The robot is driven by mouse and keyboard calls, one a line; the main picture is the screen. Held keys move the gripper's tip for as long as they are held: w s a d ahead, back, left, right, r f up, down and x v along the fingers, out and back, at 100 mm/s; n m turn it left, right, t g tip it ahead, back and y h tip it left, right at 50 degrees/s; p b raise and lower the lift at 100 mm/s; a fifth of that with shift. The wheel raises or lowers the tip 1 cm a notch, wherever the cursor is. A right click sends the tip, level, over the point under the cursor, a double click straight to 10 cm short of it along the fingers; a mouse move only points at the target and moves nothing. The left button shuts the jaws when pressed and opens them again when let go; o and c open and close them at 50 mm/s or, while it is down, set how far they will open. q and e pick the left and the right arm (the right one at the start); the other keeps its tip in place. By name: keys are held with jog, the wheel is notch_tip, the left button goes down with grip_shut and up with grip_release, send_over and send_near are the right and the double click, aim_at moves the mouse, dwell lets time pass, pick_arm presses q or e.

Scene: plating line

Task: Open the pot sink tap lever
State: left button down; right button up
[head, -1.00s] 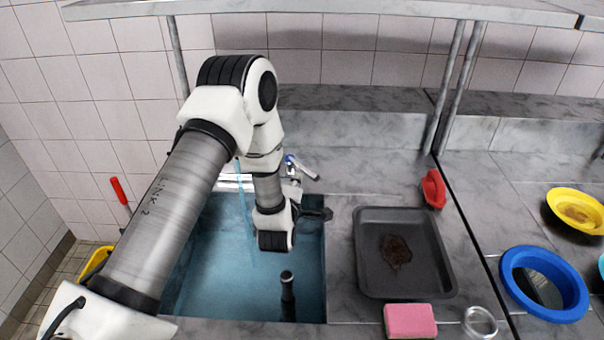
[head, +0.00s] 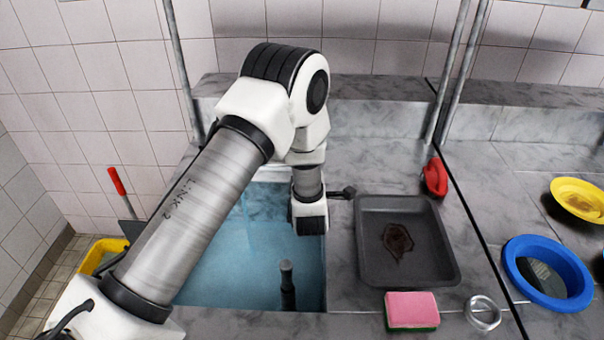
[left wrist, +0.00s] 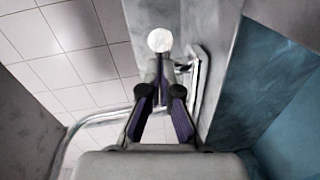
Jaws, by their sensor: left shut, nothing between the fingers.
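Chrome tap parts (left wrist: 197,75) show in the left wrist view, beside the sink edge, with a curved pipe running to the lower left. A round white end lies just beyond my fingertips; I cannot tell whether it is the lever or whether they touch. My left gripper (left wrist: 160,80) is shut and empty, its purple-padded fingers together in front of the tap. In the head view my left arm hides the tap and most of the gripper. The sink (head: 250,285) is blue inside, and a thin pale streak like water falls into it. My right gripper is out of view.
A dark tray (head: 368,262) with a brown stain lies right of the sink. A pink sponge (head: 411,309), a glass ring (head: 483,312), a red object (head: 434,178), a blue-rimmed bowl (head: 515,272) and a yellow plate (head: 578,199) are on the counter. Shelf posts (head: 446,75) rise behind.

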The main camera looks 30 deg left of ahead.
pick_arm(q)
jog(key=shift+w+d+f+n+g+y+b, duration=0.1)
jog(key=shift+w+d+n+g+y+b, duration=0.15)
jog(key=shift+w+b, duration=0.6)
jog(key=shift+w+d+f+n+g+y+b, duration=0.15)
jog(key=shift+w+d+n+b, duration=0.15)
jog(key=shift+w+b, duration=0.5)
jog(key=shift+w+d+r, duration=0.15)
jog(key=shift+w+r, duration=0.05)
jog(key=shift+w, duration=0.1)
